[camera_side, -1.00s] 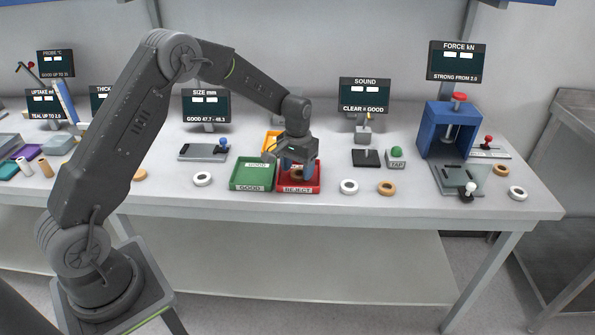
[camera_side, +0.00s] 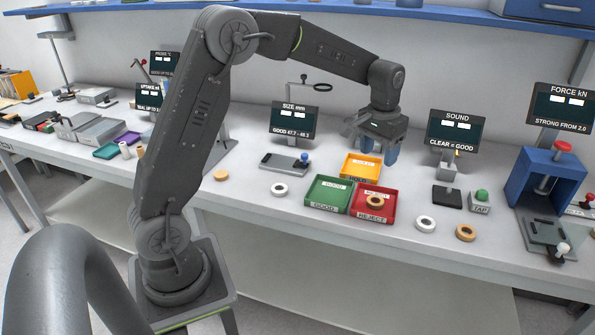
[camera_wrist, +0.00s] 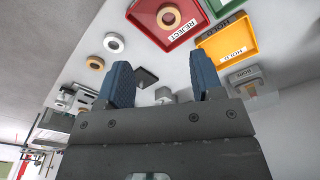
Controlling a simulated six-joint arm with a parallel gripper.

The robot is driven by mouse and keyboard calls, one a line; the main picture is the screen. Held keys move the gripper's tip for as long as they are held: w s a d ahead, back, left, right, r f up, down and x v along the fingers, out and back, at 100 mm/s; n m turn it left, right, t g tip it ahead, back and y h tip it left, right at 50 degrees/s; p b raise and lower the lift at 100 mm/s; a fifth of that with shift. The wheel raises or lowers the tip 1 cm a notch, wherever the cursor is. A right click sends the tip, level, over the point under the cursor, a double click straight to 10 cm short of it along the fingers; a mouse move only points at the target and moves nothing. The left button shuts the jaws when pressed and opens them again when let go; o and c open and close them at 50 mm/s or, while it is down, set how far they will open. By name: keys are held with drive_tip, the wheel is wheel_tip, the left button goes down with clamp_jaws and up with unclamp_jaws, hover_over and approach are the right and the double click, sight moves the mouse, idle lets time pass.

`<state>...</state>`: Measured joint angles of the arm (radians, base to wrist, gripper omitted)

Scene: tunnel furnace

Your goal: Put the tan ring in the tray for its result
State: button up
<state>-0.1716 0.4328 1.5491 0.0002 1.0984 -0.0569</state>
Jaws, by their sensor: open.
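A tan ring (camera_side: 375,202) lies in the red REJECT tray (camera_side: 359,213). In the wrist view the ring (camera_wrist: 168,16) lies inside that tray (camera_wrist: 184,37). The green GOOD tray (camera_side: 314,200) is to its left, and the yellow HOLD tray (camera_side: 346,169) is behind. My gripper (camera_side: 378,152) is raised behind and above the trays, clear of the ring, with its blue fingers apart and nothing between them. Its fingers also show in the wrist view (camera_wrist: 163,80).
Right of the trays lie a white ring (camera_side: 425,223) and another tan ring (camera_side: 465,233). A white ring (camera_side: 280,189) and a tan ring (camera_side: 221,175) lie to the left. The SOUND display (camera_side: 457,131) and blue press (camera_side: 546,180) stand at the right.

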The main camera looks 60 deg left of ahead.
drive_tip(key=s+d+r+t, duration=0.1)
drive_tip(key=s+d+r, duration=0.2)
drive_tip(key=s+r, duration=0.3)
drive_tip(key=s+d+m+t, duration=0.1)
drive_tip(key=s+d+t, duration=0.1)
drive_tip(key=s, duration=0.8)
drive_tip(key=s+d+m+t, duration=0.1)
drive_tip(key=s+d+t, duration=0.1)
drive_tip(key=s, duration=0.9)
drive_tip(key=shift+s+d+r+m, duration=0.15)
drive_tip(key=shift+d+r+m, duration=0.2)
drive_tip(key=shift+d, duration=0.25)
